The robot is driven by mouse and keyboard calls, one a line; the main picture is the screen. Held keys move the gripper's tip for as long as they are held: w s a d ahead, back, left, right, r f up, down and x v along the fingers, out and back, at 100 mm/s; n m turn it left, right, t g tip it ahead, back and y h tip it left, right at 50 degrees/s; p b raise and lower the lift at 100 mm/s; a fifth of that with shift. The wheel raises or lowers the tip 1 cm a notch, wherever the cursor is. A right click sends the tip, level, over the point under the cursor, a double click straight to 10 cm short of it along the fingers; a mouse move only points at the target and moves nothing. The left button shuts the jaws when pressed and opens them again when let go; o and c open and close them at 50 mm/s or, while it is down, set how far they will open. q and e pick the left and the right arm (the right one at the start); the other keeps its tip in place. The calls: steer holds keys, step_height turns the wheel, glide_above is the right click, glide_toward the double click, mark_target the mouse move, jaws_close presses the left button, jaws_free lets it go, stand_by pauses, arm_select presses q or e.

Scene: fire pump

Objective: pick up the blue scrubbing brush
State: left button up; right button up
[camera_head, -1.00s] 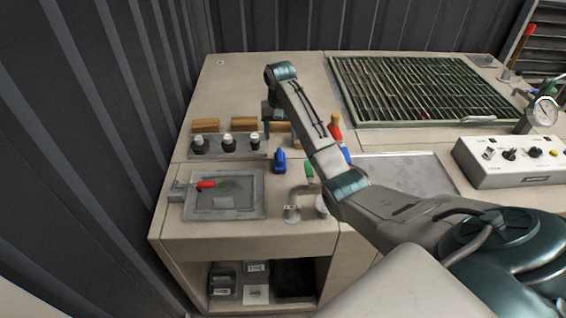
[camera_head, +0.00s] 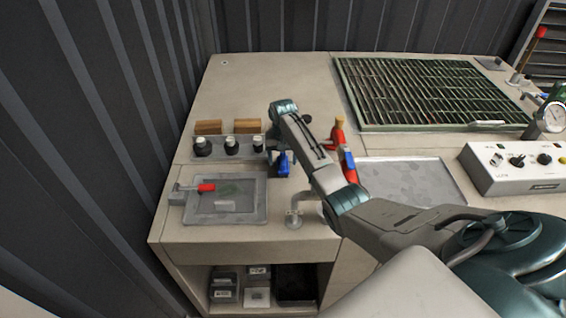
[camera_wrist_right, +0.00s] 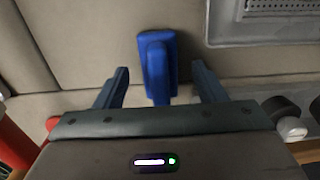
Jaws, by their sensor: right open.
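The blue scrubbing brush (camera_head: 284,164) stands on the beige counter, just right of the row of black knobs. In the right wrist view the brush (camera_wrist_right: 157,55) shows from above, with its near end between my two fingers. My right gripper (camera_wrist_right: 161,70) is open, one finger on each side of the brush, with gaps visible on both sides. In the head view my right gripper (camera_head: 277,157) is down at the brush and partly covers it. My left gripper is not in view.
A tray with a red-handled tool (camera_head: 207,188) lies in front left. The knob strip (camera_head: 216,147) stands close left of the brush. Red bottles (camera_head: 337,135) stand behind my arm. A metal pipe fitting (camera_head: 294,215) is at the front. The back-left counter is clear.

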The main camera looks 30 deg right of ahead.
mark_target(283, 158)
steer(key=shift+s+f, duration=0.1)
steer(key=shift+f, duration=0.75)
steer(key=c, duration=1.1)
steer(key=shift+r, duration=0.15)
step_height(283, 158, up, 10)
steer(key=shift+f+b, duration=0.1)
steer(key=shift+b, duration=1)
